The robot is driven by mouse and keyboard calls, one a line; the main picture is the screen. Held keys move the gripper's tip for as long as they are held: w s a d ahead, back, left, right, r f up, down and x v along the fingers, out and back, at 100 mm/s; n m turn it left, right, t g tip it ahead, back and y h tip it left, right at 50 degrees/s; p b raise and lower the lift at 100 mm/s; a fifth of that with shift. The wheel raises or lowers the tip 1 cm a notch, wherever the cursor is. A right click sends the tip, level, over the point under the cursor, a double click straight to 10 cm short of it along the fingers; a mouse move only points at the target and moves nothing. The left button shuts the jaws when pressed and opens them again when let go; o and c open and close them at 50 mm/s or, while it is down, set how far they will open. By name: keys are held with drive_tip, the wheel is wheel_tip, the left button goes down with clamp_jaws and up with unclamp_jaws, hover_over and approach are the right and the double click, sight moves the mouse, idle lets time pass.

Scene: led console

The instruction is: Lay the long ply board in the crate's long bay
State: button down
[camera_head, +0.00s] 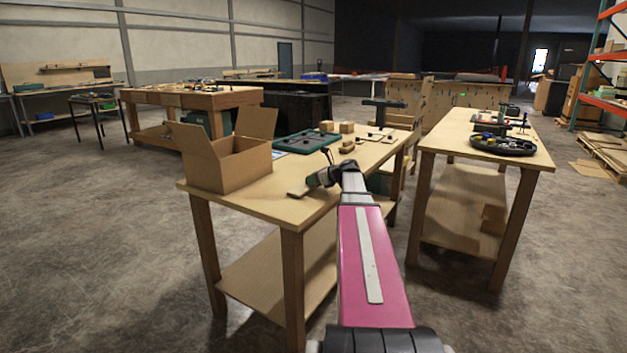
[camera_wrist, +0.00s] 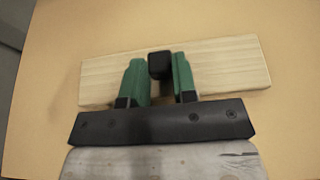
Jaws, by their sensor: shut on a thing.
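A long pale ply board (camera_wrist: 225,65) with a black knob (camera_wrist: 160,64) lies across the wrist view, slightly tilted. The green fingers of my gripper (camera_wrist: 160,75) stand on both sides of the knob and are shut on it. In the head view my gripper (camera_head: 313,180) is low over the near table's front part, with the board's end (camera_head: 298,193) showing to its left. I cannot tell whether the board touches the tabletop. A shallow dark green crate (camera_head: 292,149) lies farther back on the same table; its bays are too small to make out.
An open cardboard box (camera_head: 228,165) stands on the near table (camera_head: 262,205), left of my gripper. Small wooden blocks (camera_head: 347,127) and pale pieces with dark knobs (camera_head: 376,136) lie toward the back. A second table (camera_head: 455,135) with a black tray (camera_head: 503,146) stands right.

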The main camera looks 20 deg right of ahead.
drive_tip(key=shift+f, duration=0.15)
drive_tip(key=c, duration=0.9)
unclamp_jaws()
